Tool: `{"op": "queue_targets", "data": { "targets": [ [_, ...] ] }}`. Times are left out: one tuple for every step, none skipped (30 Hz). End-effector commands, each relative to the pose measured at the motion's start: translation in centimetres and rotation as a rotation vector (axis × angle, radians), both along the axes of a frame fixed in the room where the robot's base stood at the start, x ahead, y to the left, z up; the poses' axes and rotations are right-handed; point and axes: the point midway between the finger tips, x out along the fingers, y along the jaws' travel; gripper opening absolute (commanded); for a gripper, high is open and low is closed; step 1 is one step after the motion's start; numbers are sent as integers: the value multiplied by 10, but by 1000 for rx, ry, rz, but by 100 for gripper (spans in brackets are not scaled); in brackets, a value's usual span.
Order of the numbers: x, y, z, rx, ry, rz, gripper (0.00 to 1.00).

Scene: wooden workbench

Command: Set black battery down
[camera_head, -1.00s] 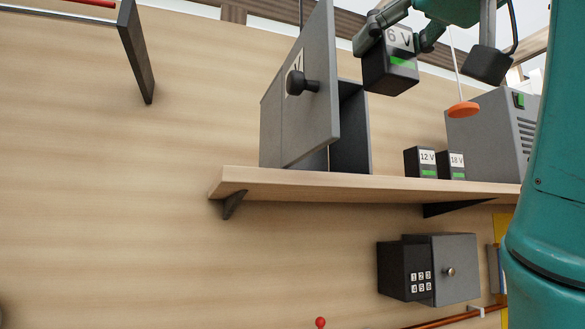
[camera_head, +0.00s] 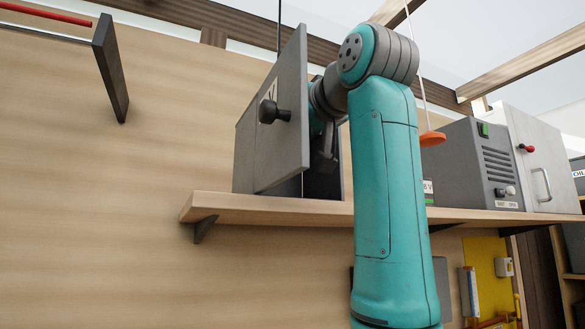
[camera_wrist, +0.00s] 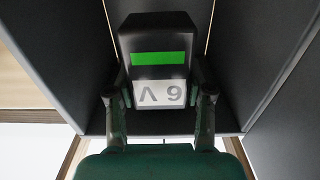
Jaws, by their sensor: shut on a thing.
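The black battery (camera_wrist: 158,32) with a green stripe and a "6 V" label, upside down in the wrist view, is between the fingers of my gripper (camera_wrist: 160,88). My gripper is shut on it. Dark walls surround the battery in the wrist view, so it is inside the open grey cabinet (camera_head: 244,160) on the shelf. In the head view the cabinet door (camera_head: 285,130) and my arm hide the battery and fingers. I cannot tell whether the battery touches the cabinet floor.
The wooden shelf (camera_head: 260,207) carries the cabinet, a battery with an "18 V" label (camera_head: 428,187) partly behind my arm, and a grey vented machine (camera_head: 465,165). An orange disc (camera_head: 432,139) hangs on a cord. The swung-out door stands left of my wrist.

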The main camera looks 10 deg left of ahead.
Motion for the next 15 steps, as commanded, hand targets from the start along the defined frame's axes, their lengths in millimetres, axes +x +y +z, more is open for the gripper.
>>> {"op": "queue_targets", "data": {
  "targets": [
    [1,1,-5,-1,1,0,6],
    [1,1,-8,0,0,0,6],
    [1,1,-13,0,0,0,6],
    [1,0,-16,0,0,0,6],
    [0,0,-18,1,-1,0,6],
    [0,0,-22,1,-1,0,6],
    [1,0,-25,0,0,0,6],
    [0,0,-27,0,0,1,6],
    [0,0,-28,1,-1,1,6],
    [0,0,-29,1,-1,1,6],
    [0,0,-30,1,-1,1,6],
    [0,0,-32,1,-1,1,6],
    [0,0,-34,0,0,1,6],
    [0,0,-36,0,0,1,6],
    [0,0,-40,0,0,1,6]
  ]
}}
